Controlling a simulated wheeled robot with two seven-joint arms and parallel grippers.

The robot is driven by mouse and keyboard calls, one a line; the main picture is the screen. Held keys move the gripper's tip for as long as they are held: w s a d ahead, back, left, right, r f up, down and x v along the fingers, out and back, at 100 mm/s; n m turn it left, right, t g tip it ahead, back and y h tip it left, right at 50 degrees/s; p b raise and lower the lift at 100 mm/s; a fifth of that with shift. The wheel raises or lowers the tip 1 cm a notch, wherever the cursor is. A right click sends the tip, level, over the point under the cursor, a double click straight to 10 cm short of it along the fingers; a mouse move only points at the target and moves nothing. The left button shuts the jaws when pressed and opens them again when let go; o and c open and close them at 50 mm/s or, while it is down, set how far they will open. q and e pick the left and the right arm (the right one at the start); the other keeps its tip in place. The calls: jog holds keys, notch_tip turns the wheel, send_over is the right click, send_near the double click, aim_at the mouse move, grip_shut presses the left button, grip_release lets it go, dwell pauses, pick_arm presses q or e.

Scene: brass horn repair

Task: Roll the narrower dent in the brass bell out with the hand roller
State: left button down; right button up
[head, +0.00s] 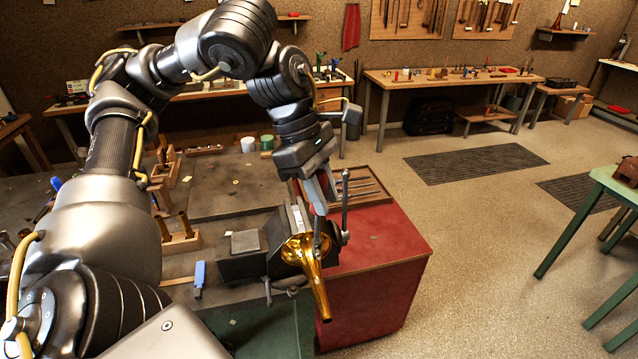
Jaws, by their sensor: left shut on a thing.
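The brass bell (314,272) is a shiny gold flared horn part. Its wide end is at the dark bench vise (248,262) and its narrow end points down toward the front. My left gripper (322,200) is directly above the bell, pointing down. The dents are too small to make out. My right gripper is not in view.
The vise stands on a cluttered bench (215,190) beside a red cabinet (385,250) with a wooden tool tray (362,190) on top. A blue-handled tool (199,278) lies left of the vise. The floor to the right is open up to a green table (575,235).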

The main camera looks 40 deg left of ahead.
aim_at(318, 218)
pick_arm(q)
jog(key=shift+s+r+m, duration=0.1)
jog(key=shift+r+m, duration=0.1)
jog(key=shift+m, duration=0.1)
jog(key=shift+r, duration=0.1)
jog(key=shift+f+b, duration=1.85)
jog(key=shift+f, duration=1.05)
jog(key=shift+p, duration=0.6)
jog(key=shift+f+b, duration=0.35)
jog(key=shift+f, duration=0.15)
jog(key=shift+s, duration=0.1)
